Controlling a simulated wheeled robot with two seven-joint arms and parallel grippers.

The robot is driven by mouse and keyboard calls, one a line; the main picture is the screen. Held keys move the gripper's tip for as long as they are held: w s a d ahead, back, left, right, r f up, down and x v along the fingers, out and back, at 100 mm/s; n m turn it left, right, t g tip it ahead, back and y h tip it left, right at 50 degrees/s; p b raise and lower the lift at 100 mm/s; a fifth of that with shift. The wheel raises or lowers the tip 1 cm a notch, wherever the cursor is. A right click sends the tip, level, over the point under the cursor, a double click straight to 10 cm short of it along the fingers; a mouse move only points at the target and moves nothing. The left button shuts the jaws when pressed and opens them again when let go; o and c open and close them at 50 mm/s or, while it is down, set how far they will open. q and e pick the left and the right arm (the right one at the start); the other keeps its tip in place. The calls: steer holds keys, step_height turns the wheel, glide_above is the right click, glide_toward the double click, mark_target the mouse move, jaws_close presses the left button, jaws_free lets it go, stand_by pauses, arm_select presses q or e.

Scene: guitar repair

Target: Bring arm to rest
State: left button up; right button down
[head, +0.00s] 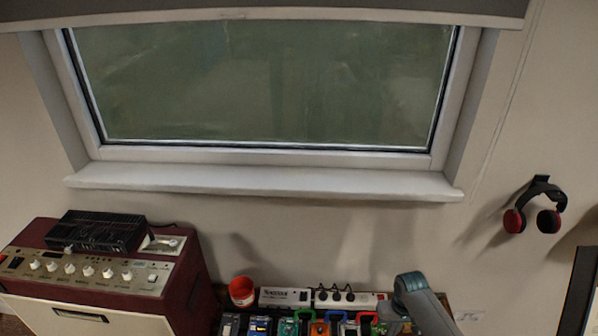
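One grey link of my own arm rises at the bottom right of the head view, in front of the right end of a row of effect pedals (258,325). Its far end is cut off by the lower picture edge. No gripper fingers show, so both my grippers are out of view or hidden. My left arm is not seen at all.
A dark red amplifier (187,290) stands at the left with a black device (98,231) on top. A red cup (242,291) and a white power strip (347,299) sit behind the pedals. Headphones (534,206) hang on the right wall. A windowsill (265,180) juts out above.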

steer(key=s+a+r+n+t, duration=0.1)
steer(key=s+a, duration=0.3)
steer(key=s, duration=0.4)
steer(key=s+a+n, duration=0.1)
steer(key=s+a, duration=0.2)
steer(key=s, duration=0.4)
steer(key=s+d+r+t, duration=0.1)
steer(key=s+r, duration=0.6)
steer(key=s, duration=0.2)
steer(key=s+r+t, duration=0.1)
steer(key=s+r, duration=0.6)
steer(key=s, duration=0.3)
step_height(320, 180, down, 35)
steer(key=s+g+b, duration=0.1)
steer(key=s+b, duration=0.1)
steer(key=b, duration=0.4)
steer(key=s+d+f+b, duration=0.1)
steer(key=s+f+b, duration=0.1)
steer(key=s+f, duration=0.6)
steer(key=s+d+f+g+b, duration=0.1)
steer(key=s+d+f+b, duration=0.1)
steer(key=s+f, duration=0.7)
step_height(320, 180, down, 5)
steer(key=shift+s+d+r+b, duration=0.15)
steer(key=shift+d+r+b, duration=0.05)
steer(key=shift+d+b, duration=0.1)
